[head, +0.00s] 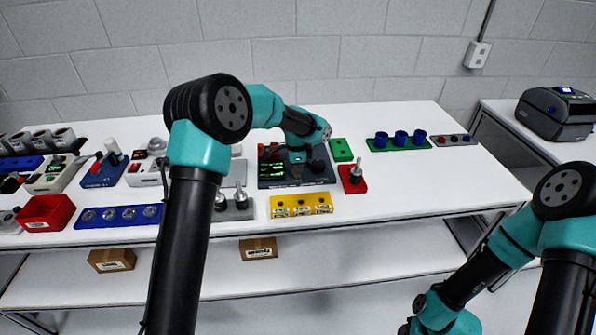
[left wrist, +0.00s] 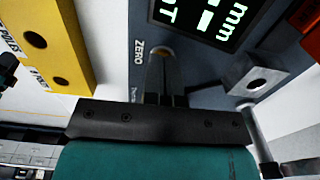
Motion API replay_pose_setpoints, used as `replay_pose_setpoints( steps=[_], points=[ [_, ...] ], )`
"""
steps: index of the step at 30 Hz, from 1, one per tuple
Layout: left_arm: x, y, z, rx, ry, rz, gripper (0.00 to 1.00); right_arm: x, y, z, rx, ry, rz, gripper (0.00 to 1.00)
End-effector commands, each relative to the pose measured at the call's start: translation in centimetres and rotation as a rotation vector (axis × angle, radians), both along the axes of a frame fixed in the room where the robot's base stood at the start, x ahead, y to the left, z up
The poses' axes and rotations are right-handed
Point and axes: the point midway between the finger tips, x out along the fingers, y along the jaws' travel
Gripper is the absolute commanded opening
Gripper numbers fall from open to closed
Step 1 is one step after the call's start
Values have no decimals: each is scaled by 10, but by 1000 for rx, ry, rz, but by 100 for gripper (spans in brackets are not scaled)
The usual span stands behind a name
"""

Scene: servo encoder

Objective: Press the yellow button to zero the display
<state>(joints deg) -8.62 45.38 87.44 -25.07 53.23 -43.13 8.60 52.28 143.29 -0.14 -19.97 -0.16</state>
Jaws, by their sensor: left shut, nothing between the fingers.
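The dark display unit (head: 268,184) sits on the table in the head view, with green lit characters. In the left wrist view its screen (left wrist: 215,22) shows large pale characters including "mm", cut off by the frame edge. A "ZERO" label is printed on the panel beside a small yellow-orange button (left wrist: 162,49), mostly hidden behind my fingertips. My left gripper (left wrist: 162,62) is shut and empty, its fingertips over the button. I cannot tell whether they touch it. In the head view the left gripper (head: 297,157) is over the display unit. My right gripper does not show clearly.
A yellow block with holes (head: 300,205) lies in front of the unit. A red base with a black knob (head: 355,180) and a green block (head: 341,150) stand right of it. A grey fixture with metal posts (head: 236,210) is to the left.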

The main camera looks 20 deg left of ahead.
Motion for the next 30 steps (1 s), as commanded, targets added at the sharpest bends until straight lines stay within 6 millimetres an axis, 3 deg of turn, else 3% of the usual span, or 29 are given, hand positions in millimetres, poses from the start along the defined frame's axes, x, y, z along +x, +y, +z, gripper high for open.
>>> replay_pose_setpoints(
  steps=[15, 21, 30],
  points=[
    [2, 1, 103, -1, -18, 3, 0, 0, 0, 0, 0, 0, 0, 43],
    [2, 1, 124, 0, -17, 4, 0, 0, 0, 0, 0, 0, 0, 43],
    [2, 1, 127, 0, -16, 3, 0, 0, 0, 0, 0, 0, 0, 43]
  ],
)
